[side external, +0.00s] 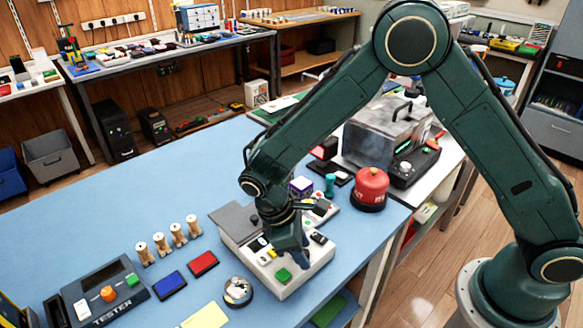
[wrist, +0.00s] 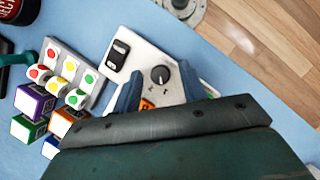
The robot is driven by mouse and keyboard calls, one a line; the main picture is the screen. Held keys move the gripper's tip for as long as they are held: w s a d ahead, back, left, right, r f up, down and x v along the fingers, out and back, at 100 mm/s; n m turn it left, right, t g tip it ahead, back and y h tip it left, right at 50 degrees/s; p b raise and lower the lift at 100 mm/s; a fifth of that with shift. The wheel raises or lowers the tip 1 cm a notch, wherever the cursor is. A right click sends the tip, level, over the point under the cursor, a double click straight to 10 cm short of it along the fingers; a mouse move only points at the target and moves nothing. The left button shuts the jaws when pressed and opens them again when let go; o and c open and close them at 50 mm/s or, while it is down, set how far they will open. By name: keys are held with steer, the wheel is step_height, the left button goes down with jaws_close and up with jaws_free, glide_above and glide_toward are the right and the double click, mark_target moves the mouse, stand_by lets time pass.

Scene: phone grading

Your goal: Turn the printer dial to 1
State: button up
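The printer (side external: 290,286) is a white box with a grey lid part on the blue table in the side external view; its white top also shows in the wrist view (wrist: 138,58). The dial (wrist: 160,75) is a round black knob with a pale pointer mark on that top. Small marks beside it are too small to read. My gripper (wrist: 160,69) is open, with one blue finger on each side of the dial; I cannot tell whether they touch it. In the side external view my gripper (side external: 302,262) is low over the printer and hides the dial.
A red bell-shaped object (side external: 371,187) stands behind right. A tester (side external: 106,291) and red and blue pads lie left. The rear blue tabletop is clear.

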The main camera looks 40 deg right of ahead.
steer(key=shift+r, duration=0.1)
steer(key=v, duration=1.3)
steer(key=shift+r, duration=0.25)
steer(key=shift+w+a, duration=0.1)
steer(key=shift+w, duration=0.05)
